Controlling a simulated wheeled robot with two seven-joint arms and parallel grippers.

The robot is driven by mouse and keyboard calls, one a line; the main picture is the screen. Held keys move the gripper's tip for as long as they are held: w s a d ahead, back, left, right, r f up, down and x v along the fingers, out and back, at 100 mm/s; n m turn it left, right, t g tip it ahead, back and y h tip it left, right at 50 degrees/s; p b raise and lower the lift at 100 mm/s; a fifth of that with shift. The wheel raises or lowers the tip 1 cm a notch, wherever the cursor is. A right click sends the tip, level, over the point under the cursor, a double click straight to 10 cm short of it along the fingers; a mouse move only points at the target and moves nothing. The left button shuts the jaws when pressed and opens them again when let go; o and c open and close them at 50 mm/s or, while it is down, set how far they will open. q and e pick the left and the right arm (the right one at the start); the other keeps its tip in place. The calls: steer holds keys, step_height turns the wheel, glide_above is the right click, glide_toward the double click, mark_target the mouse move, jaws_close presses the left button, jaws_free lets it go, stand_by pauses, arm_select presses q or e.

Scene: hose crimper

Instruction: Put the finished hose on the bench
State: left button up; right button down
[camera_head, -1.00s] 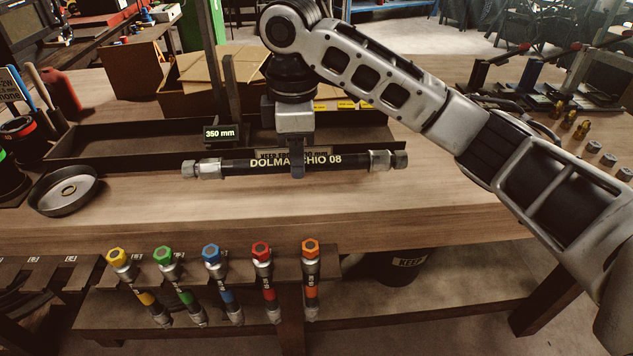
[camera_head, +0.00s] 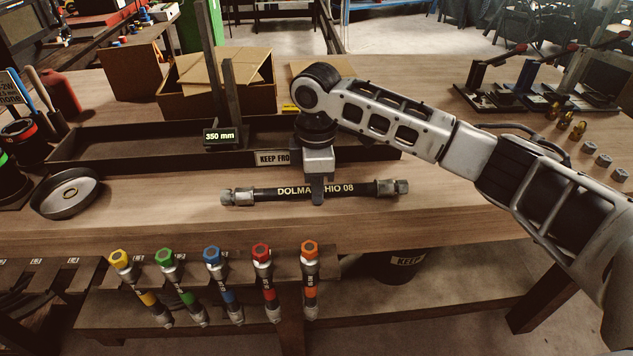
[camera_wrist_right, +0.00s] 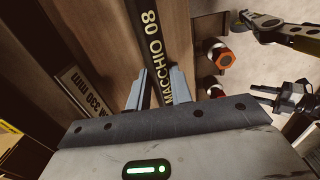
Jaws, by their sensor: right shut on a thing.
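The finished hose (camera_head: 357,190) is black with metal end fittings and the lettering "DOLMACCHIO 08". In the head view it lies level over the front part of the wooden bench (camera_head: 150,222); I cannot tell whether it touches the top. My right gripper (camera_head: 318,196) is shut on the hose near its middle, from above. In the right wrist view the hose (camera_wrist_right: 150,30) runs between the two fingers (camera_wrist_right: 156,88). My left gripper is not clearly in the head view.
Behind the hose is a long dark tray (camera_head: 100,148) with a "KEEP FRO..." label and a 350 mm display (camera_head: 221,137). A round metal dish (camera_head: 66,193) stands left. Several colour-capped tools (camera_head: 213,258) hang at the front edge. Bench room is free around the hose.

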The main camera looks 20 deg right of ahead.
steer(key=c, duration=1.3)
jaws_free()
steer(key=shift+f, duration=0.1)
steer(key=shift+o, duration=0.2)
step_height(320, 180, up, 12)
steer(key=shift+b, duration=0.45)
